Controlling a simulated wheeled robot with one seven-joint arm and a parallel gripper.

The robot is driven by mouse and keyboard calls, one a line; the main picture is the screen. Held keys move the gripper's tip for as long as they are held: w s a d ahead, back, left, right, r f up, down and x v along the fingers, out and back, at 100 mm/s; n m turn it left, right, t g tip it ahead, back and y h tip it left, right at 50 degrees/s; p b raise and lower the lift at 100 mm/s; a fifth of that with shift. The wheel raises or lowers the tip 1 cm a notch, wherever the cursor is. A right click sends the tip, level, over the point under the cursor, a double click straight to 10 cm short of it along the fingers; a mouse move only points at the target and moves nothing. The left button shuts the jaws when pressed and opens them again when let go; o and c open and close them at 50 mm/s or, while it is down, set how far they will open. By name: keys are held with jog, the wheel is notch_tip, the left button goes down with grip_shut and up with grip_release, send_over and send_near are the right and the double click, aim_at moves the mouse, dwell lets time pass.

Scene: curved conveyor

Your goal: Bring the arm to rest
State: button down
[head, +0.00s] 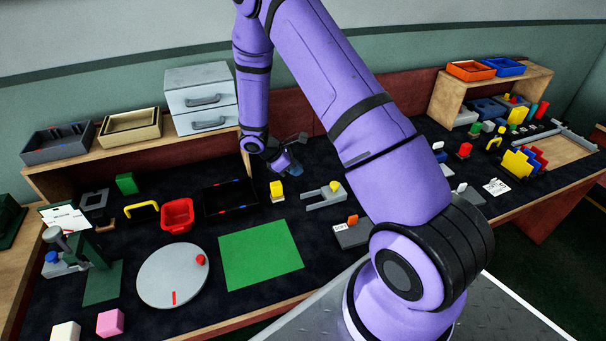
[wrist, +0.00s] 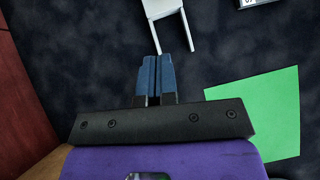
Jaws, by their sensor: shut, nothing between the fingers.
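My purple arm reaches over the dark bench in the head view, with its elbow high and the wrist near the back of the bench. My gripper (head: 287,163) is small in that view, above the dark mat near a yellow block (head: 276,188). In the wrist view my gripper (wrist: 158,62) shows two blue fingers side by side, shut with nothing between them. Below the fingers lies the dark mat, with the grey forked holder (wrist: 168,18) just beyond the fingertips and the green sheet (wrist: 262,105) to the right.
A drawer cabinet (head: 201,97) and trays stand on the back shelf to the left of my arm. A red bin (head: 177,214), a round grey disc (head: 160,283) and the green sheet (head: 261,253) lie on the bench. More coloured parts crowd the right side.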

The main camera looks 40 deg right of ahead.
jog(key=s+a+r+m+t+y, duration=0.1)
jog(key=s+a+r+m, duration=0.1)
jog(key=r, duration=0.8)
jog(key=s+a+r+m+t+y, duration=0.1)
jog(key=s+a+r+m, duration=0.15)
jog(key=r, duration=0.65)
jog(key=s+a+r+m+t+y, duration=0.1)
jog(key=s+r+m, duration=0.2)
jog(key=r, duration=0.7)
jog(key=s+a+r+m+t+y, duration=0.2)
jog(key=s+r, duration=0.4)
jog(key=s, duration=0.4)
jog(key=s+a+r+m+t+y, duration=0.2)
jog(key=s+a+r, duration=0.3)
jog(key=s, duration=0.6)
notch_tip(320, 180, up, 2)
jog(key=shift+a+r+m+t, duration=0.1)
jog(key=shift+a+m+t, duration=0.05)
jog(key=shift+m+t, duration=0.7)
